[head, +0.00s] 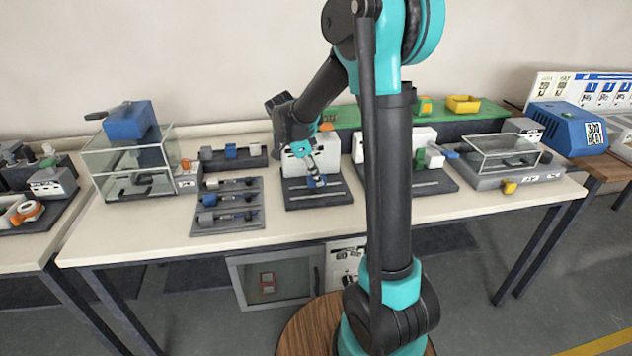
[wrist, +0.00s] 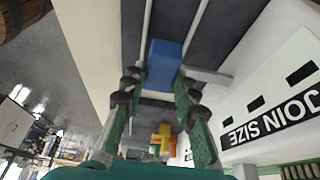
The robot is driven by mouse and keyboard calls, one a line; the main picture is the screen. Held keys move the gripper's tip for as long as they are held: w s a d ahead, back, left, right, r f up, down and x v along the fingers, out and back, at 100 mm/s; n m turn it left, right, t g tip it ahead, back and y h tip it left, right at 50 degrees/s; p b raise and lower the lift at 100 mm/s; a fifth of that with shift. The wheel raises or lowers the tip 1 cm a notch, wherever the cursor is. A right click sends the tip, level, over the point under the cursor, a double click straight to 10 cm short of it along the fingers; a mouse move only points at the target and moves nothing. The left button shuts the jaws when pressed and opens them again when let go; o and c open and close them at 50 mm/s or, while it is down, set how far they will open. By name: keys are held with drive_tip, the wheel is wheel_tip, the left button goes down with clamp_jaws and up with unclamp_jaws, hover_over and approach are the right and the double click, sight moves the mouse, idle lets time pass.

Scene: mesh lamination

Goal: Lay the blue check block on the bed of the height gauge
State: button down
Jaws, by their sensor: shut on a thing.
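My gripper (head: 316,179) is over the dark bed (head: 318,201) of a white-backed unit in the middle of the bench, which I take to be the height gauge. In the wrist view my gripper (wrist: 161,92) is shut on the blue check block (wrist: 165,62), its fingers on both sides of it. The block shows only as a small blue patch in the head view. Beyond it in the wrist view are the dark bed and its pale rails. I cannot tell whether the block touches the bed.
A grey tray (head: 226,225) with several handled pieces lies left of the bed. A similar white unit (head: 408,148) stands to the right. Clear-walled cases stand at the far left (head: 128,165) and right (head: 505,155). The bench's front strip (head: 180,247) is bare.

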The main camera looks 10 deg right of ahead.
drive_tip(key=shift+f, duration=1.3)
drive_tip(key=shift+f, duration=0.15)
drive_tip(key=c, duration=1.2)
unclamp_jaws()
drive_tip(key=v, duration=1.2)
drive_tip(key=s+d+f+n+y, duration=0.1)
drive_tip(key=s+d+f+n, duration=0.1)
drive_tip(key=s+n, duration=0.1)
drive_tip(key=s+d+f+n+t+y, duration=0.1)
drive_tip(key=s+d+f+n, duration=0.1)
drive_tip(key=s+n, duration=0.1)
drive_tip(key=s+d+f+n, duration=0.2)
drive_tip(key=s+f+n, duration=0.1)
drive_tip(key=s, duration=0.2)
drive_tip(key=shift+s+d+f+t+y, duration=0.1)
drive_tip(key=shift+s+d+t+y, duration=0.05)
drive_tip(key=shift+d+t+y, duration=0.25)
drive_tip(key=shift+s+d+f+n+t+y, duration=0.35)
drive_tip(key=shift+s+f+n, duration=0.85)
drive_tip(key=shift+s+n, duration=0.45)
drive_tip(key=shift+s+d+f+n+t+y, duration=0.2)
drive_tip(key=shift+s+f+n+t, duration=0.25)
drive_tip(key=shift+s+f+n, duration=1.15)
drive_tip(key=shift+s+d+f+n+t+y, duration=0.35)
drive_tip(key=shift+s+f+n, duration=0.4)
drive_tip(key=shift+s+n, duration=0.9)
